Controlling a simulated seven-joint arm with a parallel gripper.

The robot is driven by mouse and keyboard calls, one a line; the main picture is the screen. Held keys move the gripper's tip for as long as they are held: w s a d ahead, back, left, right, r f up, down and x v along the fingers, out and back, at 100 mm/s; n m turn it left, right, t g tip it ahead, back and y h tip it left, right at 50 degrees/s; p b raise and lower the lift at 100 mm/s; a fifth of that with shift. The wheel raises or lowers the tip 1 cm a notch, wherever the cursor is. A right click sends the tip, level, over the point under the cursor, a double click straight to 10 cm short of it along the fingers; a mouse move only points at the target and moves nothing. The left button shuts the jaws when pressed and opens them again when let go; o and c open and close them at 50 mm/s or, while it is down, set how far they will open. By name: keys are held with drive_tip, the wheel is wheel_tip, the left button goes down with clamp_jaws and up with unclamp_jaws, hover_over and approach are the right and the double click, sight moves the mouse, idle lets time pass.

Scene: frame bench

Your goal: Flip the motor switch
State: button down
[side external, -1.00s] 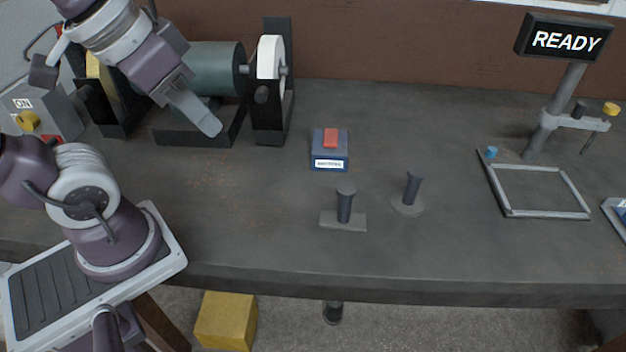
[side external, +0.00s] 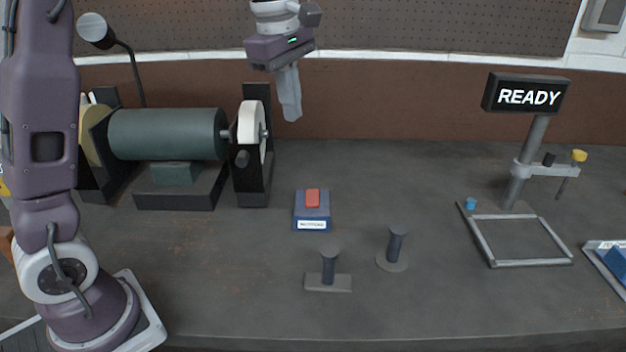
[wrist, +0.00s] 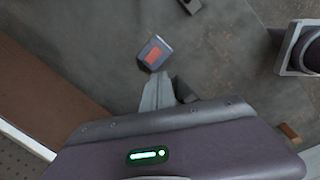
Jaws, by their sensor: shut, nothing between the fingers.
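A small blue box (side external: 312,222) with a red rocker (side external: 312,198) on top and a white label on its front stands mid-bench; the label is too small to read. The box also shows in the wrist view (wrist: 157,46), just beyond my fingertips. My gripper (side external: 291,117) is shut and empty, pointing down in the air behind the box and right of the white wheel. It also shows in the wrist view (wrist: 160,92). A dark green motor (side external: 165,134) stands at the back left. A yellow patch (side external: 4,187) shows at the far left edge, mostly hidden by my arm.
A white wheel (side external: 250,128) on a black stand is left of my gripper. Two short dark posts (side external: 329,267) (side external: 396,245) stand in front of the box. A grey frame (side external: 520,264) and a READY sign (side external: 525,97) are at the right.

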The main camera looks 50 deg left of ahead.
drive_tip(key=w+a+f+n+g, duration=0.1)
drive_tip(key=w+a+f+n, duration=0.1)
drive_tip(key=w+f+n, duration=0.4)
drive_tip(key=shift+w+a+f+n, duration=0.25)
drive_tip(key=shift+w+n, duration=0.35)
drive_tip(key=shift+w, duration=0.3)
approach(312, 198)
drive_tip(key=w+f, duration=0.1)
drive_tip(key=f, duration=0.1)
drive_tip(key=w+a+f, duration=0.1)
drive_tip(key=f, duration=0.1)
drive_tip(key=w+a+f, duration=0.1)
drive_tip(key=f, duration=0.1)
drive_tip(key=shift+f, duration=0.4)
drive_tip(key=shift+w+a+f+g, duration=0.1)
drive_tip(key=shift+w+f+g, duration=0.05)
drive_tip(key=shift+f+g, duration=0.3)
drive_tip(key=shift+r, duration=1)
